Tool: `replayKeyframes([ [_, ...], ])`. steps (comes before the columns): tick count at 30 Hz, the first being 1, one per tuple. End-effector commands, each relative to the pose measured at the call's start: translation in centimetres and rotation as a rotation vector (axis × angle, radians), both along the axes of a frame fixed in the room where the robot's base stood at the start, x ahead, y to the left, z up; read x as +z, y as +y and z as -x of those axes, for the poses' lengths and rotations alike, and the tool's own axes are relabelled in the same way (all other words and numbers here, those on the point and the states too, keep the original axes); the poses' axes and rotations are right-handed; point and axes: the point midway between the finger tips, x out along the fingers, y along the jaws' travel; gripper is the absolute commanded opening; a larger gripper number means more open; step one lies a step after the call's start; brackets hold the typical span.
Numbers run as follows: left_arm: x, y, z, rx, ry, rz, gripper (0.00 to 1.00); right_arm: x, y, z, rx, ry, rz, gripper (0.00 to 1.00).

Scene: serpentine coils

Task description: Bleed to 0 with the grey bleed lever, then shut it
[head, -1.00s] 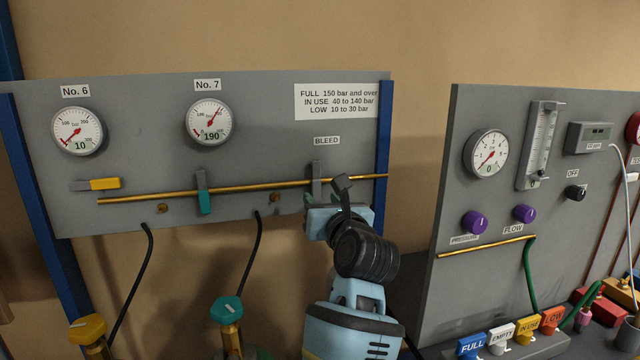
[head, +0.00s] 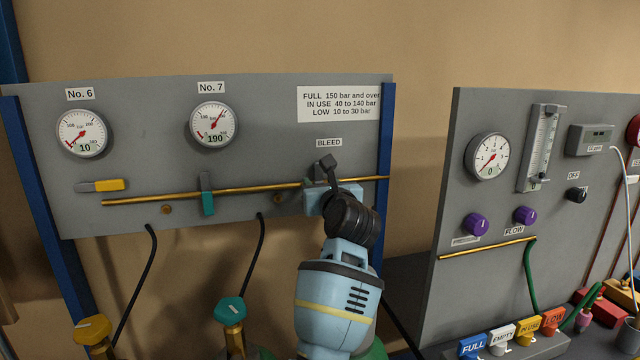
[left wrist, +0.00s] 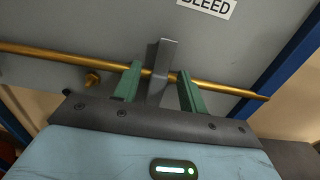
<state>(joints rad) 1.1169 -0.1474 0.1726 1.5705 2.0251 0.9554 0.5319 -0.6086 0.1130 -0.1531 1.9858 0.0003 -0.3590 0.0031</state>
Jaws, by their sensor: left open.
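The grey bleed lever (left wrist: 162,70) stands upright across the brass pipe (left wrist: 220,86), under the BLEED label (head: 328,142). In the left wrist view it is between the two green fingers of my open left gripper (left wrist: 160,88), with a gap visible on each side. In the head view my left gripper (head: 318,192) is at the panel and hides most of the lever. The No. 7 gauge (head: 214,125) reads 190 and the No. 6 gauge (head: 82,133) reads 10. My right gripper is not in view.
The teal lever (head: 207,196) stands upright at the pipe, and the yellow lever (head: 108,185) lies level left of it. Yellow (head: 92,330) and teal (head: 230,310) cylinder knobs are below. A second panel (head: 470,300) stands to the right.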

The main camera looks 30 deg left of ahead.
Motion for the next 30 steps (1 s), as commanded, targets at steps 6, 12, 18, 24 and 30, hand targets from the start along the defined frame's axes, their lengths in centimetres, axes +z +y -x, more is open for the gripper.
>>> replayKeyframes([
  [6, -0.03, 0.27, -0.23, -0.001, -0.001, 0.001, 0.42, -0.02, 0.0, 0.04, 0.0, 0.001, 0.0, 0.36],
  [12, -0.03, 0.25, -0.21, 0.0, -0.001, 0.001, 0.3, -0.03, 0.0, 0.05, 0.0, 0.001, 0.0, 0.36],
  [18, -0.02, 0.24, -0.21, 0.0, 0.0, 0.0, 0.04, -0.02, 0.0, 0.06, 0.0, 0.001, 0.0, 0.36],
  [24, -0.02, 0.24, -0.2, 0.0, 0.0, 0.0, 0.0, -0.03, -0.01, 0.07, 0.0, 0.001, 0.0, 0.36],
  [30, -0.08, 0.35, -0.36, 0.0, -0.005, 0.005, 0.0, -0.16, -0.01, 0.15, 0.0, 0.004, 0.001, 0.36],
])
